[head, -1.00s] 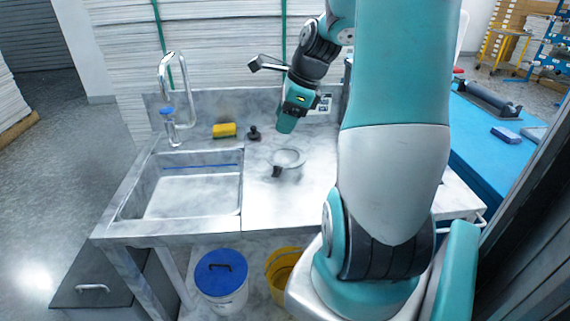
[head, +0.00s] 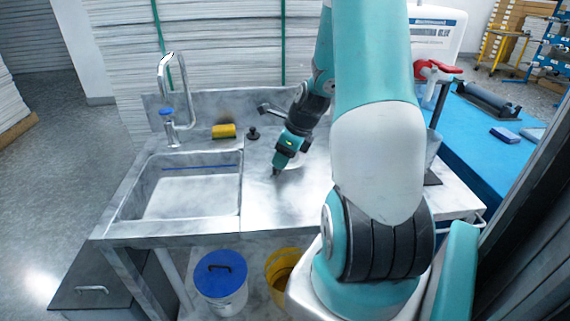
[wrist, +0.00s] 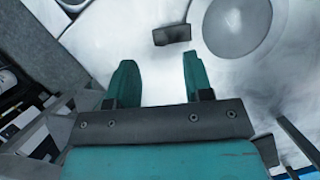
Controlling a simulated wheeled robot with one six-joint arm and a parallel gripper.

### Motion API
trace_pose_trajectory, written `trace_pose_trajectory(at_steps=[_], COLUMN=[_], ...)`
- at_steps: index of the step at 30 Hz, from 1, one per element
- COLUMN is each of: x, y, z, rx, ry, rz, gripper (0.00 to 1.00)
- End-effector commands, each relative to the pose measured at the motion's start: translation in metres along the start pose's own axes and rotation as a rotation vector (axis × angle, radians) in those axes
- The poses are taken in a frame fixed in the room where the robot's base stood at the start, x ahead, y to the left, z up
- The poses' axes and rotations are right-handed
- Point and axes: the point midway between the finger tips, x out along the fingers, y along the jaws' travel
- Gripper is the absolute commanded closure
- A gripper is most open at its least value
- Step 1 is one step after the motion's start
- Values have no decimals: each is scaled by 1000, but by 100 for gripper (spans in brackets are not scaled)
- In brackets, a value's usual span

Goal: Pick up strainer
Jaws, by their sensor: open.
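The strainer (wrist: 238,24) lies on the steel counter, its round bowl at the top right of the wrist view and its dark handle end (wrist: 172,34) left of the bowl. In the head view most of the strainer is hidden behind my gripper (head: 279,170); part of the rim (head: 294,163) shows beside it. My gripper (wrist: 157,82) is open and empty, its two teal fingers apart. In the wrist view the dark handle end appears ahead of the gap between the fingertips, nearer the right finger. I see no contact.
A sink basin (head: 190,190) is left of the counter. A yellow sponge (head: 223,131) and a small dark stopper-like object (head: 254,133) stand at the back. A tap (head: 171,115) rises behind the sink. A blue-lidded bucket (head: 221,280) and yellow bucket (head: 281,264) sit below.

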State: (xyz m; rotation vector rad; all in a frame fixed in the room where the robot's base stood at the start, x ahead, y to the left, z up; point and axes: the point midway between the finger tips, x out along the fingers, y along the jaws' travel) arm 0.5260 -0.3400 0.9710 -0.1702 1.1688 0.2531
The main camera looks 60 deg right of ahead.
Motion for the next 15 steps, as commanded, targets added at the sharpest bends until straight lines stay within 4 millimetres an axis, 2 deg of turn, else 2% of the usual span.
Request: trace_pose_trajectory(at_steps=[6, 9, 15], x=[33, 44, 47], y=[-2, -2, -3], z=[1, 1, 1], rx=[0, 0, 0], ry=[3, 2, 1], rz=[5, 3, 0], gripper=[53, 53, 53])
